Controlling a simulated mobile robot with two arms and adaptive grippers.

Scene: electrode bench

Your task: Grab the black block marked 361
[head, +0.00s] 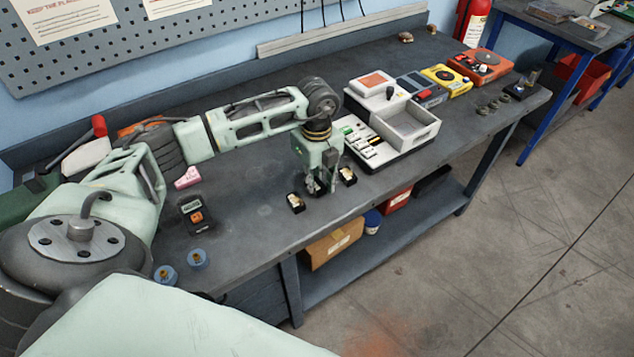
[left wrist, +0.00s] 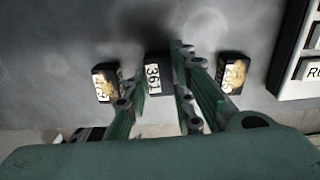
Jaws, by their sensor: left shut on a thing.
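The black block marked 361 (left wrist: 153,76) is between the fingers of my left gripper (left wrist: 163,100) in the left wrist view, its white label readable. The gripper is shut on it. In the head view the left gripper (head: 318,188) points down at the bench near its front edge, and the held block is mostly hidden by the fingers. A similar black block (left wrist: 106,80) with a gold part and a white label stands on the left, and another (left wrist: 233,72) on the right. In the head view these neighbours are the left block (head: 296,203) and the right block (head: 347,176). My right gripper is not in view.
A white device with an open tray (head: 408,126) stands just right of the gripper. Red, yellow and grey devices (head: 480,66) stand farther right. The bench's front edge is close.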

